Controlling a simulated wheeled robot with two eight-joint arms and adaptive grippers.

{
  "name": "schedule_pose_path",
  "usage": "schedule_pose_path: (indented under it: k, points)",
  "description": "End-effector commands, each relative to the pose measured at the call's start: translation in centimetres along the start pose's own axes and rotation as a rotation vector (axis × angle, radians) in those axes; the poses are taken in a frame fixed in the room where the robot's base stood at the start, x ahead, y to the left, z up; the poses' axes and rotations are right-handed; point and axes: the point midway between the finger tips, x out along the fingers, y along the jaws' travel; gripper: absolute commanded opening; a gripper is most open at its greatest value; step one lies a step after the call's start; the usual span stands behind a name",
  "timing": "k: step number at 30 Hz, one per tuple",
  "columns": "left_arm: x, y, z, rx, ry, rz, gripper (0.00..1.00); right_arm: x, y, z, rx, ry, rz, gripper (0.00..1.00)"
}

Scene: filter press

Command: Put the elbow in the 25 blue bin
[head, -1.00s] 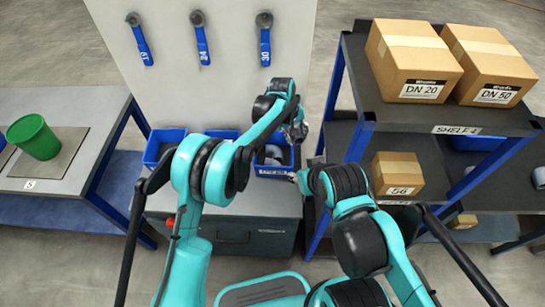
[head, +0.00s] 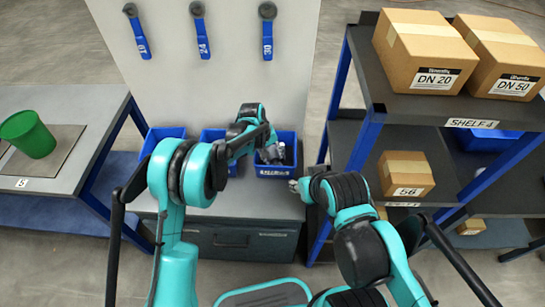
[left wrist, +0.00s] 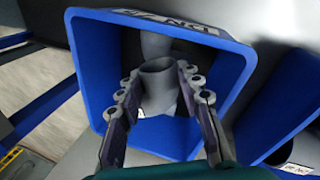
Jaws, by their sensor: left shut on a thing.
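My left gripper (head: 270,153) is over the right one of the blue bins (head: 276,171) on the grey cabinet. In the left wrist view the gripper (left wrist: 160,76) is shut on a grey pipe elbow (left wrist: 161,88), with one finger on each side. The elbow's round open end faces the camera. The blue bin (left wrist: 92,70) surrounds the elbow in that view, and its label reads upside down as DN with an unclear number. How deep the elbow sits is hard to tell. My right gripper (head: 296,186) shows only as a small grey part by the cabinet's right edge.
Two more blue bins stand to the left, one on the left (head: 160,138) and a middle one (head: 212,136). A grey panel with blue-handled valves rises behind. A shelf rack (head: 375,110) with boxes stands close on the right. A green bucket (head: 27,135) is on the left table.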

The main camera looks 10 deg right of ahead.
Motion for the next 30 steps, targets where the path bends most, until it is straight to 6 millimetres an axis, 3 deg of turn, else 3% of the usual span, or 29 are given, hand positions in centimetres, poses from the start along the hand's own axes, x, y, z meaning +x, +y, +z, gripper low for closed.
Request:
schedule_pose_path:
  k: [7,8,10,22,30]
  points:
    - [0.3,-0.1,0.0,0.0,0.0,0.0,0.06,0.2,0.0,0.2,0.0,0.0,0.0,0.4]
    - [0.3,-0.1,0.0,0.0,0.0,0.0,0.41,0.2,0.0,0.1,0.0,0.0,0.0,0.4]
    - [0.2,-0.1,0.0,0.0,0.0,0.0,0.56,0.2,0.0,0.1,0.0,0.0,0.0,0.4]
    - [-0.6,0.1,0.0,0.0,0.0,0.0,0.56,-0.3,0.0,-0.2,0.0,0.0,0.0,0.4]
    - [-6.1,0.1,0.0,-0.001,0.0,0.0,0.56,-1.9,0.0,-1.3,0.0,0.0,0.0,0.4]
